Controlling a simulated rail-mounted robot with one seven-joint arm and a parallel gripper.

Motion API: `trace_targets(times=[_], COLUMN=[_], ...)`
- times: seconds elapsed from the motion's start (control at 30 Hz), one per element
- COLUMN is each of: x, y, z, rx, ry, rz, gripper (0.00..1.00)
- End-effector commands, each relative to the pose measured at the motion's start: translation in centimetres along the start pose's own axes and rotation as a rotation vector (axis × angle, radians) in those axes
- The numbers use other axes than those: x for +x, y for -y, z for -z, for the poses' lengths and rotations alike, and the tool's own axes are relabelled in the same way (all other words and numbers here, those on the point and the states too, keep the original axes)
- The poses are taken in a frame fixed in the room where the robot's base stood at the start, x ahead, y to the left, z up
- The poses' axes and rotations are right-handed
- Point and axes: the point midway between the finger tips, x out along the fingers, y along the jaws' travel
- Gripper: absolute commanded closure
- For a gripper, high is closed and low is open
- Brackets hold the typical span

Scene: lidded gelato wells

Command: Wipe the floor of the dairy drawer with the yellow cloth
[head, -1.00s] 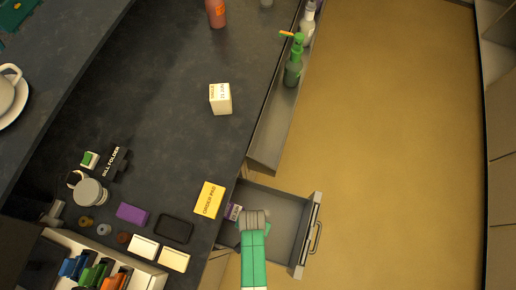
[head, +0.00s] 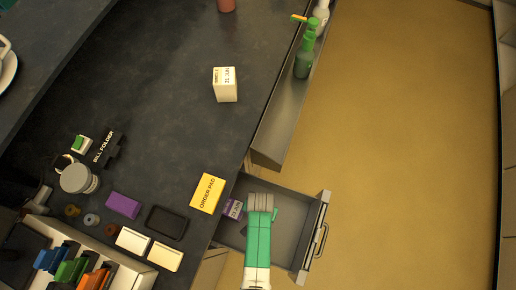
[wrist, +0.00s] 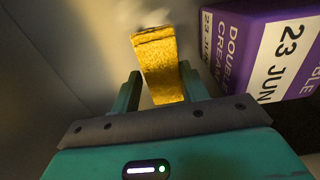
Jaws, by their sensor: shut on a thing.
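The yellow cloth (wrist: 160,65) is folded and sits between the fingers of my gripper (wrist: 160,92) in the wrist view. My gripper is shut on it, and the cloth's far end is at or close above the grey drawer floor; I cannot tell if it touches. The open dairy drawer (head: 292,213) shows in the head view, with my arm reaching into its left part. A purple double cream carton (wrist: 262,45) with a white date label stands right of the cloth. It also shows at the drawer's left side in the head view (head: 233,209). The cloth is hidden in the head view.
A yellow order pad (head: 207,194) lies on the dark counter (head: 165,110) beside the drawer. The drawer front with its handle (head: 321,240) is at right. A rail (head: 283,120) with bottles runs along the counter edge. The tan floor at right is clear.

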Motion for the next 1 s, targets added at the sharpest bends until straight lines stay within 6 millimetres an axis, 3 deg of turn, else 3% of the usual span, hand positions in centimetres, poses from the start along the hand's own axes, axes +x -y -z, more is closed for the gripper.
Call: trace_targets(times=[1.0], x=[1.4], y=[0.0], z=[0.0], rx=[0.000], ry=[0.000], rz=[0.000], gripper=[0.93])
